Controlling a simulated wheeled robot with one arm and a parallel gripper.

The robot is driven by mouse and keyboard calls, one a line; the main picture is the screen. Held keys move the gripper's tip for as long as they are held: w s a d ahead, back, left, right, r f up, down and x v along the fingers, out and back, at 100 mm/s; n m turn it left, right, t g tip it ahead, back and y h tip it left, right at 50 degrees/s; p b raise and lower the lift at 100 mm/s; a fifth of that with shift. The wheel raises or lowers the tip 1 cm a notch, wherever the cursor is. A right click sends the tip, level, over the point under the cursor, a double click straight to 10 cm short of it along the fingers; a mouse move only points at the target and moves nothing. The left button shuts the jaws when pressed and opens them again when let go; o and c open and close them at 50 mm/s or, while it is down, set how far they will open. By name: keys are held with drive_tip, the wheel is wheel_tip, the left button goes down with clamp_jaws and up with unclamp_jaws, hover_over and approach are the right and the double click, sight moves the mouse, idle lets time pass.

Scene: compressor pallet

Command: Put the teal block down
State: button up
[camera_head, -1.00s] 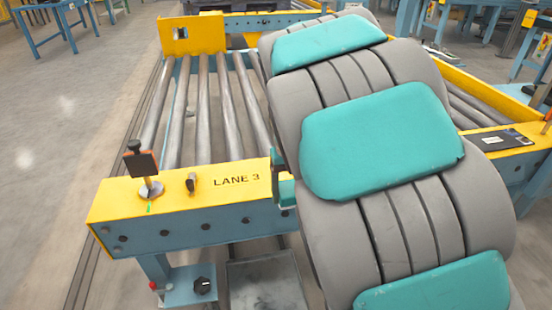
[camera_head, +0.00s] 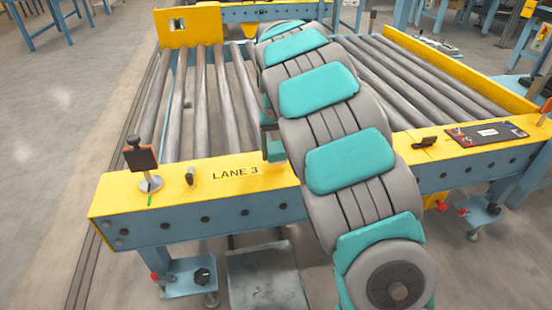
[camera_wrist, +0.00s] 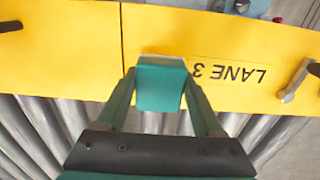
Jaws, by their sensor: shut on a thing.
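The teal block (camera_wrist: 160,85) is held between the two fingers of my gripper (camera_wrist: 162,98) in the wrist view. My gripper is shut on it. In that view the block overlaps the yellow end rail marked LANE 3 (camera_wrist: 235,72), beside the lettering, and also the edge where the rollers begin. I cannot tell whether the block touches the rail or hangs above it. In the head view a small teal part shows at the left of my arm, just behind the rail (camera_head: 150,199); most of my gripper is hidden behind the arm.
The conveyor has metal rollers (camera_head: 203,105) behind the rail. A dark sign on a short post (camera_head: 141,160) and a small handle (camera_head: 190,177) stand on the rail's left. A dark panel (camera_head: 485,133) lies on its right.

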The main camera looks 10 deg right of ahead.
sight(276, 160)
drive_tip(key=shift+f, duration=1.8)
drive_tip(key=shift+f, duration=0.1)
drive_tip(key=o, duration=1.2)
